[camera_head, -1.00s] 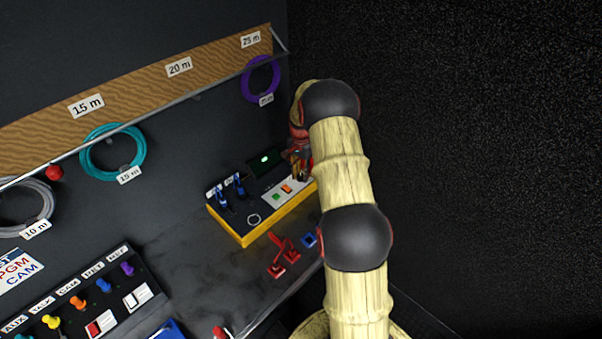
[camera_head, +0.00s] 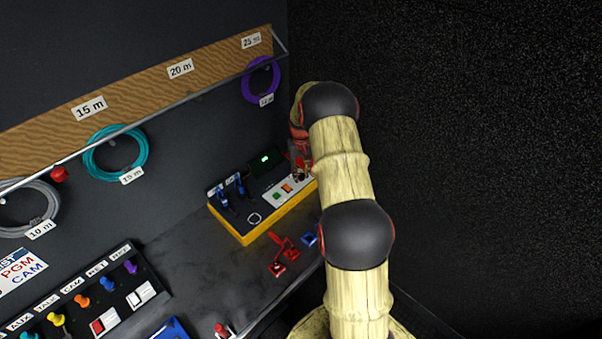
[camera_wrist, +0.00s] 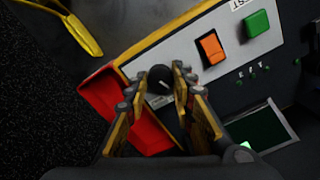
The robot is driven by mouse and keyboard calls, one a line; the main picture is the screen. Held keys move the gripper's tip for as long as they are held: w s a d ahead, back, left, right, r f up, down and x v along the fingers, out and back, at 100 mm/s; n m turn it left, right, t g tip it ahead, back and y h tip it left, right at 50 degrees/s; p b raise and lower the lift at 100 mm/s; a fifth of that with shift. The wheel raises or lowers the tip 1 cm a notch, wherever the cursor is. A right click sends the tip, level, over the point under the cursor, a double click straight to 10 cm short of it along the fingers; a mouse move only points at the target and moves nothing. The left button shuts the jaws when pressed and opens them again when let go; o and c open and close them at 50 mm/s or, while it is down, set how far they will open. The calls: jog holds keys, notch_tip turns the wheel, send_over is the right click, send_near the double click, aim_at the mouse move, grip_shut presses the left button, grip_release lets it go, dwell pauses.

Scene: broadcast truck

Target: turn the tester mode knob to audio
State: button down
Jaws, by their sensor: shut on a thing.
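The tester (camera_head: 247,236) is a yellow-sided box with a dark top at the back right end of the bench. Its mode knob (camera_wrist: 160,77) is round and black with a pale pointer line, set at the end of a light grey panel (camera_wrist: 184,57). My gripper (camera_wrist: 160,95) is shut on the knob, one finger on each side of it. In the head view my gripper (camera_head: 300,160) is at the tester's far right end, partly hidden by my arm. The mode labels around the knob are hidden or too small to read.
An orange rocker switch (camera_wrist: 211,47) and a green button (camera_wrist: 257,23) sit on the same panel. A small green screen (camera_wrist: 262,130) is close by. Red connectors (camera_head: 284,253) lie before the tester. Coiled cables, including a purple one (camera_head: 262,79), hang behind.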

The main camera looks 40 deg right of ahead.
aim_at(301, 175)
jog(key=n, duration=0.3)
jog(key=shift+r+n, duration=0.1)
jog(key=shift+n, duration=0.3)
jog(key=n, duration=0.4)
jog(key=shift+n, duration=0.3)
jog(key=c, duration=1.5)
grip_release()
notch_tip(301, 175, up, 12)
